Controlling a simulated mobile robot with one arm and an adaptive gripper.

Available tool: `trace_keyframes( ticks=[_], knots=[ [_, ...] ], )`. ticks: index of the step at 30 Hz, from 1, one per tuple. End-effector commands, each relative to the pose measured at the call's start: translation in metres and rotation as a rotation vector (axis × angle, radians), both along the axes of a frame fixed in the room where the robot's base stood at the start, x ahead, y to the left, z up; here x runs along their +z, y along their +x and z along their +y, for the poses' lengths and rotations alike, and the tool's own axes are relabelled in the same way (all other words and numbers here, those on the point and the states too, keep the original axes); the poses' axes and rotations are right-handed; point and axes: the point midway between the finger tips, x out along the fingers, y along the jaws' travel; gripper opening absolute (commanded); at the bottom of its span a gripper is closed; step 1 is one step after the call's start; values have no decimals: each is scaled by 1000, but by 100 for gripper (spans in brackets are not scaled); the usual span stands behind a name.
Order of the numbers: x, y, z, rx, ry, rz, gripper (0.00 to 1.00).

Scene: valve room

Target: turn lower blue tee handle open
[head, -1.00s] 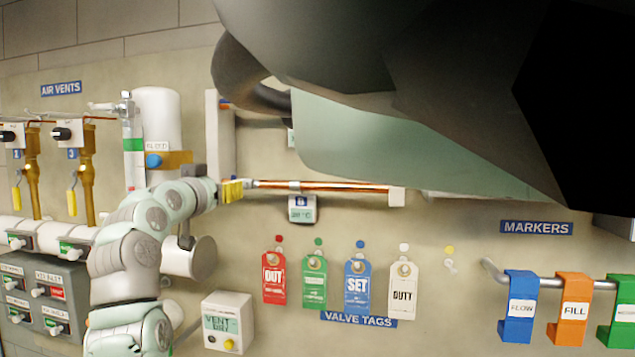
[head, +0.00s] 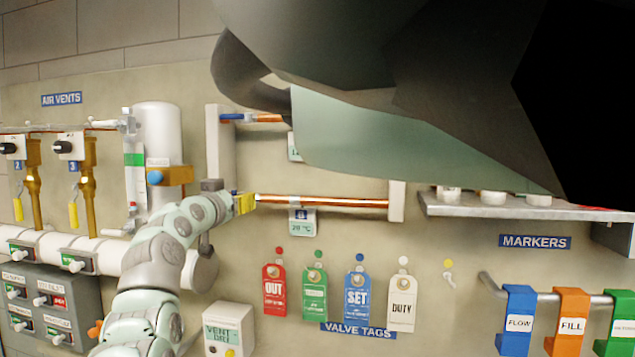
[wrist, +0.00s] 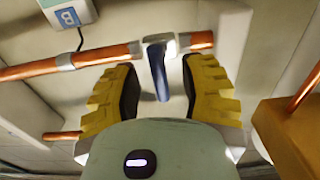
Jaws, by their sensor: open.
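The lower blue tee handle (wrist: 159,75) shows in the wrist view, on a metal valve body on the copper pipe. Its blue lever points from the pipe toward my palm, between the two yellow fingers. My gripper (wrist: 160,92) is open around the handle, with a visible gap on each side. In the head view my gripper (head: 244,203) is at the left end of the lower copper pipe (head: 320,201) and hides the lower handle there. An upper blue handle (head: 232,117) sits on the upper pipe.
A white post (head: 220,150) stands beside the pipes' left end, with a white cylinder (head: 157,130) further left. A temperature display (head: 302,222) hangs under the lower pipe. Several valve tags (head: 357,288) hang below. A dark part of my own body covers the upper right.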

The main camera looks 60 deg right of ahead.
Motion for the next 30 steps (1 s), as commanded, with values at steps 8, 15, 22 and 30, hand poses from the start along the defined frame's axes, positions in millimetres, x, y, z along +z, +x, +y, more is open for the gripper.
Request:
trace_keyframes(
  ticks=[8,15,22,30],
  knots=[
    [0,0,0,0,0,0,21],
    [0,0,0,1,0,0,0],
    [0,0,1,1,1,0,0],
    [-1,1,1,2,-11,30,0]
  ],
)
